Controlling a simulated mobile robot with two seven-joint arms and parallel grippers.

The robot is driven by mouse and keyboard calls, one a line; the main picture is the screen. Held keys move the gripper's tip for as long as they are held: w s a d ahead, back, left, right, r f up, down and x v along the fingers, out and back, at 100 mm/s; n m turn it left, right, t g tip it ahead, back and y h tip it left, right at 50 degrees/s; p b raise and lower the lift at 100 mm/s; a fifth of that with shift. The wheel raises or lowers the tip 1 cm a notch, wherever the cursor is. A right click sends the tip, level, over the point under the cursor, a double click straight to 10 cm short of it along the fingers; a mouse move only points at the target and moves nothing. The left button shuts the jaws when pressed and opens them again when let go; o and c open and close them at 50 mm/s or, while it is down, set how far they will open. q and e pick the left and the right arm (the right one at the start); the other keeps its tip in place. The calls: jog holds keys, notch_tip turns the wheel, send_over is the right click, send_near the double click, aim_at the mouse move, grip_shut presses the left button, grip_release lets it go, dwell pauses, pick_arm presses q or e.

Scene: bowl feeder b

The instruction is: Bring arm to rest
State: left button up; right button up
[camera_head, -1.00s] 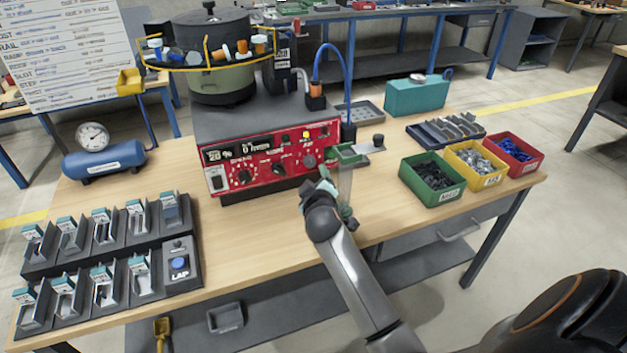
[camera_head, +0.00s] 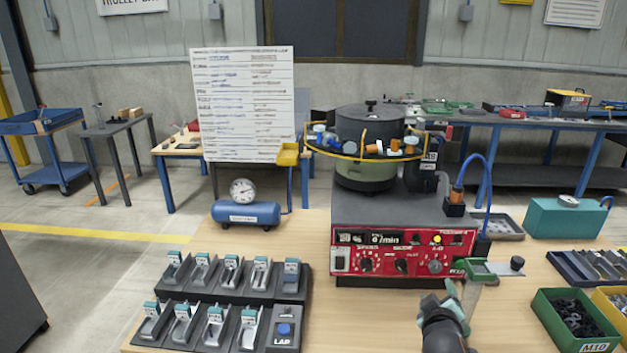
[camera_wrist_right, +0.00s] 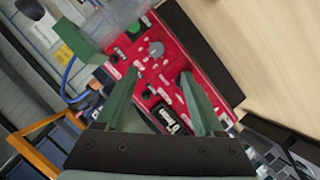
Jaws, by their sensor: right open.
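My right gripper (camera_head: 455,292) comes in from the lower right in the head view, over the wooden table (camera_head: 512,300). It is in front of the right end of the bowl feeder's red control panel (camera_head: 400,255), close to the green outlet piece (camera_head: 476,268). In the right wrist view its two green fingers (camera_wrist_right: 160,78) are spread apart with nothing between them, and the red panel with its knobs shows beyond them. My left gripper is not in view.
A green bin of dark parts (camera_head: 572,322) and a yellow bin (camera_head: 612,303) stand to the right. Two rows of fixtures (camera_head: 215,300) are at the front left. A blue air tank with gauge (camera_head: 245,214) is behind them. A blue hose (camera_head: 487,175) arches beside the feeder.

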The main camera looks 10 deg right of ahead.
jog(key=s+a+f+g+y, duration=0.1)
jog(key=s+a+f+y, duration=0.4)
jog(key=s+a+f, duration=0.55)
jog(key=s+a+f+m+g+y, duration=0.1)
jog(key=s+a+f, duration=0.3)
jog(key=s, duration=0.4)
jog(key=s+a+f+m+g+y+p, duration=0.1)
jog(key=s+a+f+y, duration=0.2)
jog(key=s, duration=0.6)
jog(key=shift+s+a+f, duration=0.3)
jog(key=shift+a+f, duration=0.35)
jog(key=shift+f, duration=0.25)
